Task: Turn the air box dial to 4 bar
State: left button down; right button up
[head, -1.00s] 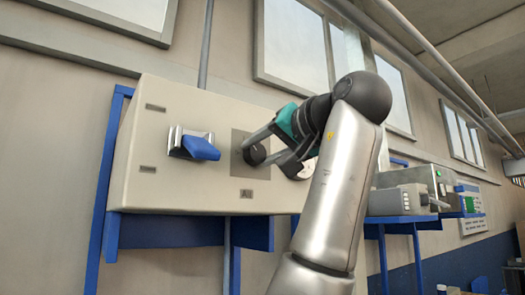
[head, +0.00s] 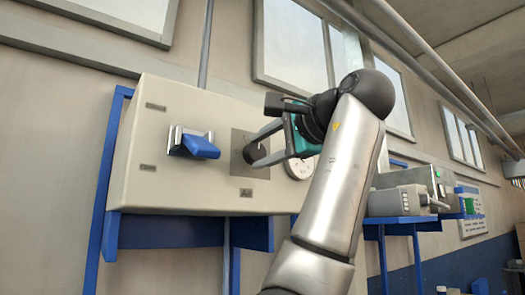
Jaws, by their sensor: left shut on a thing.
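The air box (head: 225,110) is a beige cabinet on blue supports against the wall. Its dark round dial (head: 251,154) sits on a grey square plate (head: 238,137) on the front. My left gripper (head: 260,152) comes in from the right and is shut on the dial, its fingers partly covering it. A white round gauge (head: 299,170) shows just right of the plate, partly hidden behind my gripper; I cannot read its needle. My right gripper is not in view.
A blue lever handle (head: 201,147) on a metal mount sticks out left of the dial. A grey machine (head: 402,197) stands on a blue stand at the right. Windows and pipes run along the wall above.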

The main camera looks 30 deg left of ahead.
pick_arm(q)
jog(key=m, duration=0.4)
jog(key=shift+b, duration=0.35)
jog(key=shift+m, duration=0.3)
jog(key=shift+c, duration=1.6)
grip_release()
jog(key=f+v, duration=0.1)
jog(key=v, duration=1.4)
jog(key=shift+d+r+b, duration=0.2)
jog(key=shift+r+b, duration=0.1)
jog(key=shift+r, duration=0.15)
jog(key=shift+w, duration=0.15)
